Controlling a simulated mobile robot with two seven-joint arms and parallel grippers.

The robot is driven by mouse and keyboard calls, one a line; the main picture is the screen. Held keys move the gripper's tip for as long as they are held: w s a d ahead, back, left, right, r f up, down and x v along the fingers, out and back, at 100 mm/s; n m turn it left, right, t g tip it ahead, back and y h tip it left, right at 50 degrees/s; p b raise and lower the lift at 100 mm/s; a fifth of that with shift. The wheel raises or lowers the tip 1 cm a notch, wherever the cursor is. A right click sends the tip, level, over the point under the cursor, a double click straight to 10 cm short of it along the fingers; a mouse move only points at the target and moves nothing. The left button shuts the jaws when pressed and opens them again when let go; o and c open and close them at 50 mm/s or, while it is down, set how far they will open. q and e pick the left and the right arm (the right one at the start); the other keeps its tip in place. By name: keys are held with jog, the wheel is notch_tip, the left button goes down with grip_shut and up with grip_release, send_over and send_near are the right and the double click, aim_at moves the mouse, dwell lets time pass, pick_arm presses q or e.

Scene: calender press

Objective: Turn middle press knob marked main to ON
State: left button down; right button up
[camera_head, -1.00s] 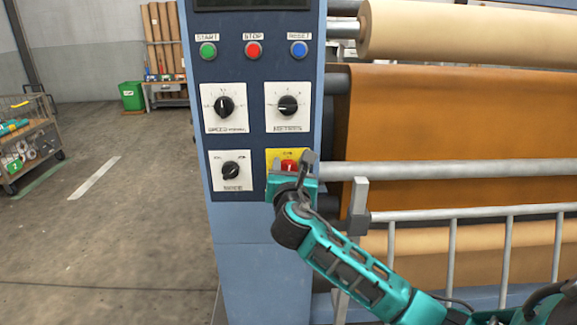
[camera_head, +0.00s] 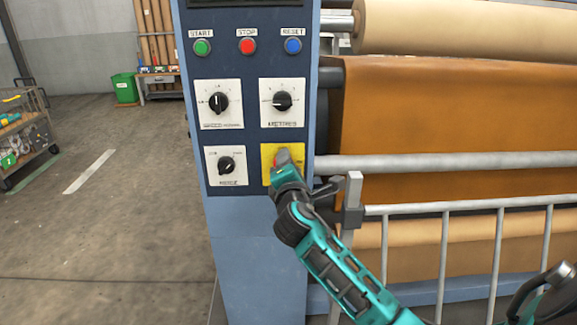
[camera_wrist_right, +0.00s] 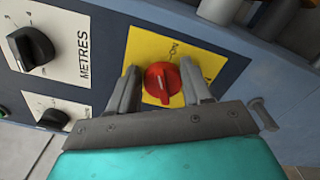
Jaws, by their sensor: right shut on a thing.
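The red knob (camera_wrist_right: 163,82) sits on a yellow plate (camera_wrist_right: 145,45) in the right wrist view. The plate's lettering is too small to read surely. My right gripper (camera_wrist_right: 160,85) has one finger on each side of the knob and is shut on it. A pale mark shows on the knob's face. In the head view the yellow plate (camera_head: 268,151) is at the lower right of the panel, and my right gripper (camera_head: 283,160) hides most of the knob. My left gripper is not in view.
Black knobs marked METRES (camera_head: 283,102) and NERZ or similar (camera_head: 226,166) are on the blue panel (camera_head: 255,215), with a speed knob (camera_head: 218,103). START, STOP and RESET buttons are above. A grey railing (camera_head: 450,206) and rollers stand to the right.

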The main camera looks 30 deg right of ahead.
pick_arm(q)
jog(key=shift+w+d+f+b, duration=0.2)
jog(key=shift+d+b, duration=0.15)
jog(key=shift+b, duration=0.25)
pick_arm(e)
jog(key=shift+f+m, duration=0.25)
jog(key=shift+m, duration=1.15)
jog(key=shift+f+m, duration=0.2)
jog(key=shift+m, duration=1.2)
jog(key=o, duration=1)
jog(key=shift+o, duration=0.2)
jog(key=shift+s, duration=0.1)
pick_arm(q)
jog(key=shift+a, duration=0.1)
pick_arm(e)
jog(key=v, duration=1.2)
jog(key=shift+s+a, duration=0.2)
jog(key=shift+s, duration=0.15)
jog(key=shift+f, duration=0.1)
